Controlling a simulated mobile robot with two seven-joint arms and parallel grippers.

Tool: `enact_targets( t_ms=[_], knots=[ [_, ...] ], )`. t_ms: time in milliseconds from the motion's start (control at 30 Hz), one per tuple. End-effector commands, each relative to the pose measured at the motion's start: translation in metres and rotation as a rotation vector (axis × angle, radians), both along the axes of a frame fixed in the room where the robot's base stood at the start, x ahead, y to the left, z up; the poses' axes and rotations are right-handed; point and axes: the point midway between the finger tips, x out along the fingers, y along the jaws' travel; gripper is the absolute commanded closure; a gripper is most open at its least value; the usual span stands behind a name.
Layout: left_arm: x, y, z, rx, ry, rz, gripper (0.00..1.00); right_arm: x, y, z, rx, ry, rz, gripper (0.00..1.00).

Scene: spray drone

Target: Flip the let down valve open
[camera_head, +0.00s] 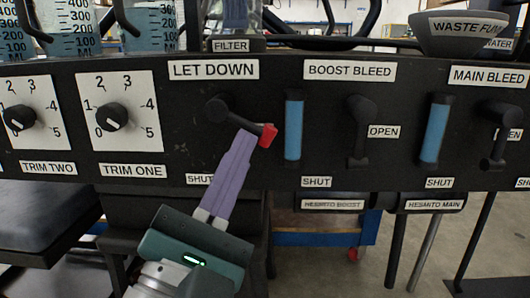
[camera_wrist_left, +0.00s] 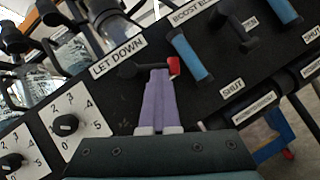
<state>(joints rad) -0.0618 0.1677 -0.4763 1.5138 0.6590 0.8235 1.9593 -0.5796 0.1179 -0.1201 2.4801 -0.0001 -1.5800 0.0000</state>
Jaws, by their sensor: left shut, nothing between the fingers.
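The let down valve (camera_head: 238,116) is a black lever with a red tip under the LET DOWN label on the dark panel. Its pivot is at the left, and the arm slants right and slightly down to the red tip. It also shows in the left wrist view (camera_wrist_left: 173,66), near the fingertips. My left gripper (camera_head: 245,136) has purple fingers, shut together and empty. Its fingertips are at the underside of the lever, just left of the red tip; they look to be touching it or very close. The fingers and gripper body partly cover the SHUT label (camera_head: 199,179) below. My right gripper is not in view.
A blue vertical handle (camera_head: 293,128) stands close to the right of the red tip. The boost bleed lever (camera_head: 360,130) and main bleed lever (camera_head: 497,135) hang down farther right. Trim knobs (camera_head: 112,117) are at the left. Graduated containers (camera_head: 150,28) stand above the panel.

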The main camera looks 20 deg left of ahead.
Motion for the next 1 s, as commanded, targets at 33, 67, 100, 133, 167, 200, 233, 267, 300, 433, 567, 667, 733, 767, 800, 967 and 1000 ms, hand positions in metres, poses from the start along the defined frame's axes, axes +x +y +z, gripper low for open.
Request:
enact_targets(
  t_ms=[33,67,100,133,167,200,233,267,300,433,567,667,733,767,800,967,1000],
  knots=[
    [0.001,-0.003,0.0,0.001,0.004,-0.004,1.0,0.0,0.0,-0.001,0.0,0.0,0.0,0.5],
    [0.001,-0.003,0.0,0.002,0.004,-0.004,1.0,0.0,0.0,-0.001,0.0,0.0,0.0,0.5],
    [0.001,-0.004,0.001,0.003,0.005,-0.005,1.0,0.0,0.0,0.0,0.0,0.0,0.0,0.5],
    [0.001,-0.005,0.002,0.003,0.005,-0.005,1.0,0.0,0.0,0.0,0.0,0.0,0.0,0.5],
    [0.001,-0.005,0.002,0.003,0.005,-0.005,1.0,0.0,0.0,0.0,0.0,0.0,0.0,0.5],
    [0.002,-0.006,0.003,0.003,0.005,-0.005,1.0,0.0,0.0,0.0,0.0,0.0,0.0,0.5],
    [0.002,-0.006,0.003,0.003,0.004,-0.006,1.0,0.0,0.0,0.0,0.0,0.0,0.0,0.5],
    [0.002,-0.007,0.003,0.003,0.004,-0.006,1.0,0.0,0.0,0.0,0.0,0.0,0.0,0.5],
    [0.002,-0.007,0.004,0.003,0.004,-0.006,1.0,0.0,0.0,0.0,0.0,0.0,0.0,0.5],
    [0.002,-0.009,0.005,0.004,0.004,-0.007,1.0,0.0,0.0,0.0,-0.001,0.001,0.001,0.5],
    [0.002,-0.01,0.006,0.005,0.004,-0.007,1.0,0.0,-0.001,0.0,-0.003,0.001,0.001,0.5],
    [0.002,-0.011,0.006,0.007,0.005,-0.008,1.0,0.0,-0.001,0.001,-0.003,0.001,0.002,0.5],
    [0.003,-0.012,0.007,0.007,0.005,-0.008,1.0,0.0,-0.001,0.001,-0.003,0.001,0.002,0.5],
    [0.003,-0.012,0.007,0.006,0.005,-0.008,1.0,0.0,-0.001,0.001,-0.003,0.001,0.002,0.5],
    [0.003,-0.012,0.007,0.006,0.005,-0.008,1.0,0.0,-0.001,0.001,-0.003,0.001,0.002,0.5],
    [0.003,-0.013,0.008,0.006,0.005,-0.009,1.0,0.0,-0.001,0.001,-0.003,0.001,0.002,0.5],
    [0.003,-0.014,0.009,0.006,0.005,-0.009,1.0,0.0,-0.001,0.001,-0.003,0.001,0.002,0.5]
  ],
)
